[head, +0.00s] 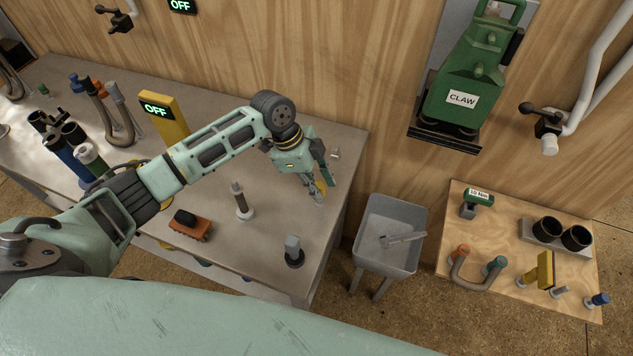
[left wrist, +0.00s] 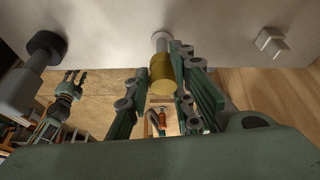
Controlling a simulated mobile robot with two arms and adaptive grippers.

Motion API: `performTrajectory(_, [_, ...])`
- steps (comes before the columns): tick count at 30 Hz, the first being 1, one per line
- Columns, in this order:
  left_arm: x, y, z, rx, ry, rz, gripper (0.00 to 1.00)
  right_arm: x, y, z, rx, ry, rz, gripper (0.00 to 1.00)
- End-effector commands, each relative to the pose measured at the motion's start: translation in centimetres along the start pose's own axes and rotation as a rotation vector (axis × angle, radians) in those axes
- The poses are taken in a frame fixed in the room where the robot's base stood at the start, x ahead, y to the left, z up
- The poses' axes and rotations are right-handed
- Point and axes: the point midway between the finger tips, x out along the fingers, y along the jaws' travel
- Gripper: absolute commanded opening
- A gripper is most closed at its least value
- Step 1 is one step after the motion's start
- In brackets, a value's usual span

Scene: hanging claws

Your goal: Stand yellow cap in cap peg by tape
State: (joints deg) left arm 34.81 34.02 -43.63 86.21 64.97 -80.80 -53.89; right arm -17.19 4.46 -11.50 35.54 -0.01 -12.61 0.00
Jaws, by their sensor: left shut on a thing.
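My left gripper (head: 322,192) is shut on the yellow cap (left wrist: 162,74) near the right end of the grey workbench (head: 270,240). In the head view the fingers hide most of the cap. In the left wrist view the cap sits between the fingertips, in line with a pale grey peg (left wrist: 160,40) on the bench. I cannot tell whether the cap is seated on it or just above it. I cannot pick out the tape. My right gripper (left wrist: 70,85) shows small in the left wrist view, empty with its fingers apart.
A yellow box (head: 165,115) stands behind my left arm. A grey sink (head: 388,235) and a wooden side table (head: 480,275) are to the right.

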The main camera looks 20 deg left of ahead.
Motion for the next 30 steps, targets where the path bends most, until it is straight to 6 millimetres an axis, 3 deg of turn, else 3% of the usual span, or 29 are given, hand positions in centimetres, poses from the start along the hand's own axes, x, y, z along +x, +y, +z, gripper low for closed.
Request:
performTrajectory(16, [1.7,0.0,0.7,-0.001,0.000,0.001,0.06,1.0,0.3,0.1,-0.001,-0.001,0.004,0.40])
performTrajectory(17, [1.6,0.0,0.7,-0.001,0.000,0.000,0.22,1.0,0.3,0.1,-0.001,-0.001,0.004,0.40])
performTrajectory(24, [1.5,0.0,0.6,0.000,0.000,0.000,0.43,0.9,0.3,0.1,-0.001,-0.001,0.004,0.40])
performTrajectory(30, [1.5,0.0,0.6,0.000,0.000,0.000,0.44,0.9,0.3,0.1,0.000,-0.001,0.004,0.40])
